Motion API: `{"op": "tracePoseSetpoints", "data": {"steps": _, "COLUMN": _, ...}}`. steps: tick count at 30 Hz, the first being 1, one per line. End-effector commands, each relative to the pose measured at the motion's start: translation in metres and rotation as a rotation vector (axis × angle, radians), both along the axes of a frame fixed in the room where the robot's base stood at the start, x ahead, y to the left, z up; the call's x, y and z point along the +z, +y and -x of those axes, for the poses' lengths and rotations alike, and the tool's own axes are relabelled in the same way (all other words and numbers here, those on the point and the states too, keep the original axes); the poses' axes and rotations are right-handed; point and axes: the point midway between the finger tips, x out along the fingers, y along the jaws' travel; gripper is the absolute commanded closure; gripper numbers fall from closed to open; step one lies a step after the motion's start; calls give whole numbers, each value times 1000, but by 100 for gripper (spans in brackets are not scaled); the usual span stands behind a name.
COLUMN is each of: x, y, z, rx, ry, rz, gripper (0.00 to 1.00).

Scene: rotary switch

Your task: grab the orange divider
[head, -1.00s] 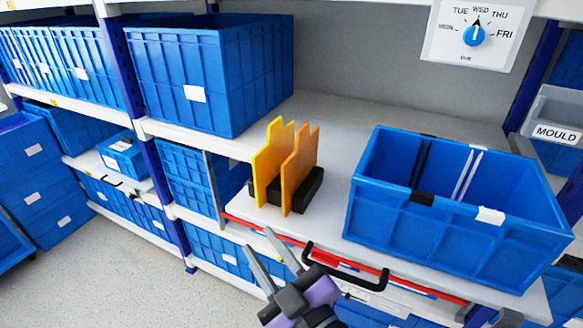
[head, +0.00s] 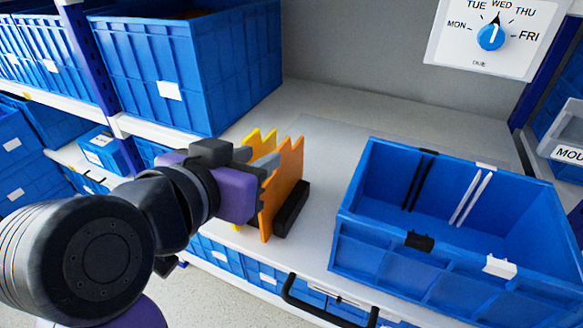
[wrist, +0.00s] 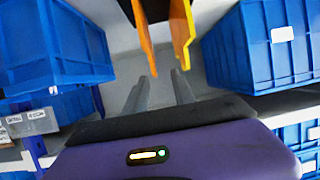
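The orange divider (head: 284,192) stands upright in a black holder (head: 291,209) on the shelf, right of the yellow divider (head: 254,139). My gripper (head: 265,165) reaches from the left to the dividers and hides much of the yellow one. In the wrist view my gripper's fingers (wrist: 156,82) are spread, with nothing held between them. I cannot tell whether a finger touches either divider.
An open blue bin (head: 380,255) with black and white strips stands right of the dividers. A large blue crate (head: 185,75) is behind to the left. A dial panel (head: 492,38) is on the back wall. The shelf behind the dividers is clear.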

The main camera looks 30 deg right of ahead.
Motion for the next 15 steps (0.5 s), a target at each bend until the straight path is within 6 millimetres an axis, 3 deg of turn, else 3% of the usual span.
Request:
{"op": "tracePoseSetpoints", "data": {"steps": 5, "x": -6, "y": -1, "z": 11, "rx": -58, "ry": 39, "rz": -53, "gripper": 69}}
{"op": "tracePoseSetpoints", "data": {"steps": 15, "x": -18, "y": -27, "z": -8, "rx": -58, "ry": 38, "rz": -52, "gripper": 69}}
